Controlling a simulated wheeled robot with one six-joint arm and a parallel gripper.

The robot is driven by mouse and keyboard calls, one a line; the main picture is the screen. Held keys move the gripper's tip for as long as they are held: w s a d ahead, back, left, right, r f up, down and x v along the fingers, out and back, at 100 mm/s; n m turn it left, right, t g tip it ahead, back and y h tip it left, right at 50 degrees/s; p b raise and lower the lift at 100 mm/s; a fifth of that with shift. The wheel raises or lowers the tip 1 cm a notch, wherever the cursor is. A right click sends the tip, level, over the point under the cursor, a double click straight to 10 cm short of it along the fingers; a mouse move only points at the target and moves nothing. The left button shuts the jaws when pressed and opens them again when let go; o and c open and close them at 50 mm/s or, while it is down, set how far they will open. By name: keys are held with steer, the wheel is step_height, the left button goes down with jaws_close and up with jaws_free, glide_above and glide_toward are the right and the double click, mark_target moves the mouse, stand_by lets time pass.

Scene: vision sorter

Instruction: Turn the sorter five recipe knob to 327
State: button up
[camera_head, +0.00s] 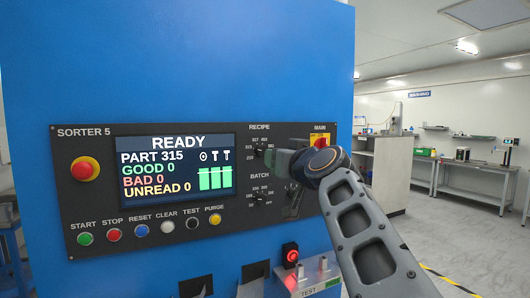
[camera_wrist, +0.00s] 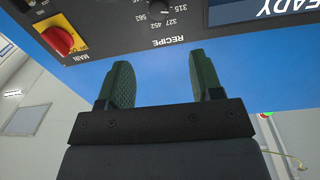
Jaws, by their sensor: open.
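The recipe knob (camera_head: 260,151) is a small dark knob on the black panel marked SORTER 5, under the word RECIPE. The screen (camera_head: 176,166) reads READY and PART 315. In the head view my gripper (camera_head: 277,160) is just right of the knob and its fingers overlap the panel. In the wrist view the panel is upside down. There my gripper (camera_wrist: 160,62) is open and empty, with its two green fingers apart below the RECIPE label. The recipe numbers 315, 327, 452 and 562 show at the top edge.
A batch knob (camera_head: 260,196) sits below the recipe knob. The red and yellow main switch (camera_head: 319,140) is right of it, partly behind my arm. A row of coloured buttons (camera_head: 114,235) and a red test button (camera_head: 290,254) are lower. Open floor lies at right.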

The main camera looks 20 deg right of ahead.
mark_target(262, 150)
steer(key=w+p, duration=0.1)
steer(key=w, duration=0.3)
steer(key=w+p, duration=0.2)
steer(key=w, duration=0.2)
steer(key=w+p, duration=0.1)
steer(key=w, duration=0.4)
steer(key=shift+d+r, duration=0.1)
steer(key=shift+d, duration=0.3)
steer(key=c, duration=0.9)
